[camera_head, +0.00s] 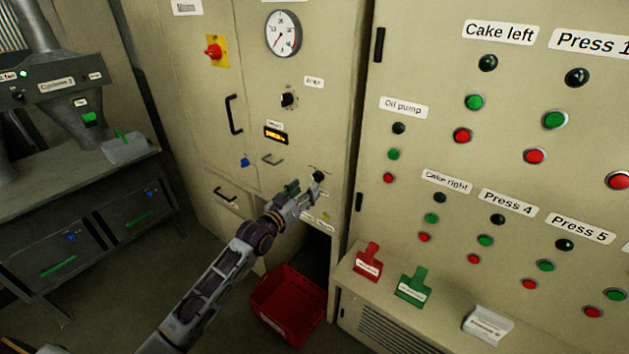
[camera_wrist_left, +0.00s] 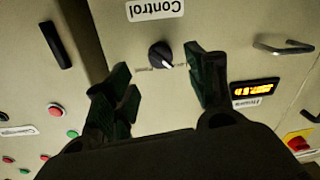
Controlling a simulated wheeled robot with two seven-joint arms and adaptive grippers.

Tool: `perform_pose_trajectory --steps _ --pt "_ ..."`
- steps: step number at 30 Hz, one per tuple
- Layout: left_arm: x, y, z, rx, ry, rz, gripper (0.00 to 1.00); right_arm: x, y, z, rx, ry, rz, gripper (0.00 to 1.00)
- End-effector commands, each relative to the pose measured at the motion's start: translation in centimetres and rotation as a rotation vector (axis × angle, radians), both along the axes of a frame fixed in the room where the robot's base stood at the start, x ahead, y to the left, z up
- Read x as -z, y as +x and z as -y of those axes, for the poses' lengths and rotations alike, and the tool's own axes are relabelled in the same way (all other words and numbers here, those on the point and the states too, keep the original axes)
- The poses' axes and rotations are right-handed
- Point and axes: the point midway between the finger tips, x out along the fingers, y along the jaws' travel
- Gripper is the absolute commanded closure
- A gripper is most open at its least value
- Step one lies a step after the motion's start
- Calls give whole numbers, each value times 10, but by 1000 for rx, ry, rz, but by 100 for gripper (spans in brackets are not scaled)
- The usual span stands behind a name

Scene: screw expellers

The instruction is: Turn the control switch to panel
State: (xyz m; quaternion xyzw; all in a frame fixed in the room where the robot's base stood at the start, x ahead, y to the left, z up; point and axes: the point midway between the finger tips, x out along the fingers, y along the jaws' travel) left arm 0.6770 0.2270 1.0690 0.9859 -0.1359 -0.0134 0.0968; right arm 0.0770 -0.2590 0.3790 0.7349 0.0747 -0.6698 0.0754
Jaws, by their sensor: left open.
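The control switch is a black rotary knob (camera_wrist_left: 160,54) with a white pointer mark, on a beige cabinet panel. A "Control" label (camera_wrist_left: 155,10) shows upside down above it in the left wrist view, where the pointer slants down and right. The knob also shows in the head view (camera_head: 318,176), just past the fingertips. My left gripper (camera_head: 303,192) is open in front of the panel. In the left wrist view its two fingers (camera_wrist_left: 158,66) stand either side of the knob, which appears beyond the tips; I cannot tell any contact. The position labels are too small to read.
A lit orange display (camera_head: 276,135), a handle (camera_head: 272,159) and another black knob (camera_head: 288,100) are on the same cabinet. The right cabinet has many coloured buttons. A red crate (camera_head: 289,306) stands on the floor below. Red and green tags (camera_head: 412,286) stand on the ledge.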

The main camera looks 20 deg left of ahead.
Motion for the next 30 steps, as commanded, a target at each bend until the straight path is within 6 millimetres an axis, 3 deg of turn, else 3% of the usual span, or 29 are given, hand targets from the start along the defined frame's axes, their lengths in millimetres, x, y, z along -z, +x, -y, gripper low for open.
perform_pose_trajectory --steps 18,30 --pt "-1 49 14 0 -1 1 44 -7 0 9 -3 -10 0 60" --pt "0 62 18 0 0 0 44 -8 0 7 -3 -7 1 60"
